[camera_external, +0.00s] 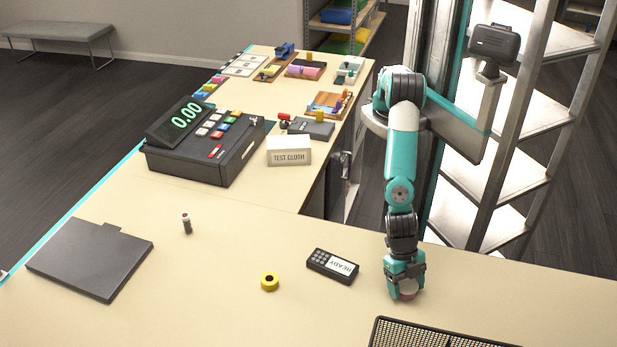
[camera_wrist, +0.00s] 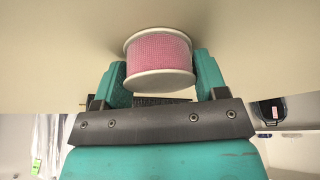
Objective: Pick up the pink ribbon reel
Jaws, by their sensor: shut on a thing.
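The pink ribbon reel (camera_wrist: 158,55) has white end discs and sits between the two fingers in the wrist view. My gripper (camera_wrist: 160,75) is shut on the reel, with a teal finger on each side of it. In the external view my gripper (camera_external: 406,290) points down low at the counter's right part. Only the bottom of the reel (camera_external: 406,296) shows there, below the fingers. I cannot tell whether the reel touches the counter or is just above it.
A black handheld device (camera_external: 332,266) reading READY and a yellow tape roll (camera_external: 269,282) lie left of my gripper. A black mesh tray (camera_external: 440,335) is at the front edge. A cash register (camera_external: 205,145) and a TEST CLOTH box (camera_external: 289,152) stand farther back.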

